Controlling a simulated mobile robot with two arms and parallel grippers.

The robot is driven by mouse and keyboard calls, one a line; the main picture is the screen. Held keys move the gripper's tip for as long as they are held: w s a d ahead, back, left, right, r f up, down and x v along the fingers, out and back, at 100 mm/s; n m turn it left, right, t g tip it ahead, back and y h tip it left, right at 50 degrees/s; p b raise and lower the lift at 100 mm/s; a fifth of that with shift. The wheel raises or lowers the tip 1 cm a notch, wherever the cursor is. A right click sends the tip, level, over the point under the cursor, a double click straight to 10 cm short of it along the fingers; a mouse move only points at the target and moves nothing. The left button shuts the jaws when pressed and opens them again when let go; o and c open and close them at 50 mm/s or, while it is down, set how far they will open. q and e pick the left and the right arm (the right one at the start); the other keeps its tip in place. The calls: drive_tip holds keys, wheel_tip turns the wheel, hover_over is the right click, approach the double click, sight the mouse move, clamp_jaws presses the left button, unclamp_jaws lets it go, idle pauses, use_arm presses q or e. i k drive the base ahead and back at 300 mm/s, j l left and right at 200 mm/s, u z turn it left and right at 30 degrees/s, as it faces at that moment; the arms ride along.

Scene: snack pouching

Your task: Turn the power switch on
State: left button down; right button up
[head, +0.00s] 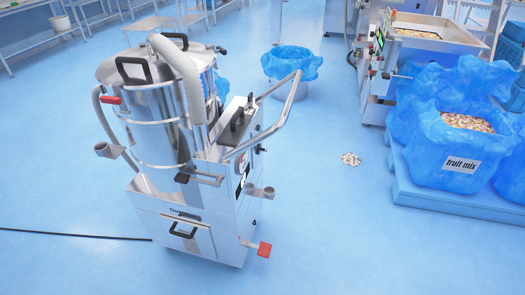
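A steel industrial vacuum (160,115) stands upright on the floor left of centre. It has a tall drum, a grey hose and a box-shaped body with a push handle (285,115). A narrow control panel (243,165) with dark and light parts faces right on the body. A power switch cannot be made out clearly on it, and its position cannot be told. A red-tipped lever (110,100) sticks out at the drum's left, and a red pedal (264,249) sits low at the front right. Neither of my grippers is in view.
A black cable (75,235) runs along the floor to the vacuum from the left. Spilled pieces (351,159) lie on the floor. A blue-lined bin (291,65) stands behind. Blue-lined fruit mix containers (440,170) rest on a blue pallet at right. The front floor is clear.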

sight(259, 149)
drive_tip(key=l+u, duration=0.1)
drive_tip(key=u, duration=0.35)
drive_tip(key=i+l+u, duration=0.2)
drive_tip(key=l, duration=0.15)
drive_tip(key=l+u, duration=0.2)
drive_tip(key=i+l+u, duration=0.15)
drive_tip(key=l, duration=0.35)
drive_tip(key=i+l+u, duration=0.2)
drive_tip(key=l, duration=0.15)
drive_tip(key=k, duration=0.1)
